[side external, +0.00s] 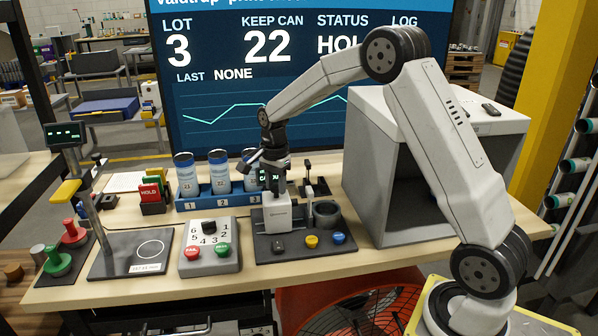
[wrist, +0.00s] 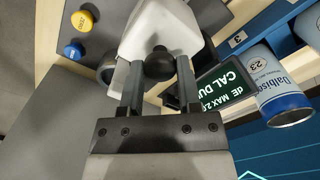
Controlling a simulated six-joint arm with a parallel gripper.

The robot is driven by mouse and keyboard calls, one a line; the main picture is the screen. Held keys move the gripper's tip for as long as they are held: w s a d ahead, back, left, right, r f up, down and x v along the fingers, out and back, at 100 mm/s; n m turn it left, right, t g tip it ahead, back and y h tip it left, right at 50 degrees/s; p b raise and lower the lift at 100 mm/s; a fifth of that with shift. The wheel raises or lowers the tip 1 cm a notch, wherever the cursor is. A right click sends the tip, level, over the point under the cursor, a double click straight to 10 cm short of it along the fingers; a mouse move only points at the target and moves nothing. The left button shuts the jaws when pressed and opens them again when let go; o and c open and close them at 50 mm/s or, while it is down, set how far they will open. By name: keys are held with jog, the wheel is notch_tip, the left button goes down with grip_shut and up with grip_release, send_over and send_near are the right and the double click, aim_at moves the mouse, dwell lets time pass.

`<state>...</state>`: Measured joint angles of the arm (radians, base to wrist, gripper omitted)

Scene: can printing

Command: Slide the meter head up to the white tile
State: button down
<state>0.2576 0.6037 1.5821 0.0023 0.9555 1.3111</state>
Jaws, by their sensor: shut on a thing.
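The meter head (side external: 277,212) is a white block on a dark base plate (side external: 295,253) at the middle of the table. It also shows at the top of the wrist view (wrist: 165,28). My gripper (side external: 277,190) is above it. In the wrist view, my gripper (wrist: 158,68) is shut on the round black knob (wrist: 159,62) of the meter head. I cannot make out a white tile in either view. A dark round cup (side external: 326,212) stands on the plate just right of the head. A small display (wrist: 228,83) reads "CAL DU", its end cut off.
Yellow (side external: 311,241) and blue (side external: 338,238) buttons are at the plate's front. A blue rack (side external: 206,203) with printed cans (side external: 187,174) stands behind left. A dial box (side external: 209,261) is left of the plate. A grey open-fronted box (side external: 362,170) stands right.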

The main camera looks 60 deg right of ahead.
aim_at(288, 196)
jog(key=shift+d, duration=0.1)
jog(key=shift+s+d, duration=1)
jog(key=shift+c, duration=1.4)
grip_release()
jog(key=shift+r, duration=0.1)
notch_tip(288, 196, up, 8)
jog(key=shift+f, duration=0.2)
jog(key=s+a+f+n+t, duration=0.1)
jog(key=s+a+f+n, duration=0.4)
jog(key=s+a+n, duration=0.2)
jog(key=s+a+f+n+t, duration=0.1)
jog(key=s+a+f+n, duration=0.3)
jog(key=s+a+n, duration=0.4)
jog(key=s+n, duration=0.3)
jog(key=shift+s+f+t, duration=0.15)
jog(key=shift+f+t, duration=0.15)
jog(key=shift+f, duration=0.1)
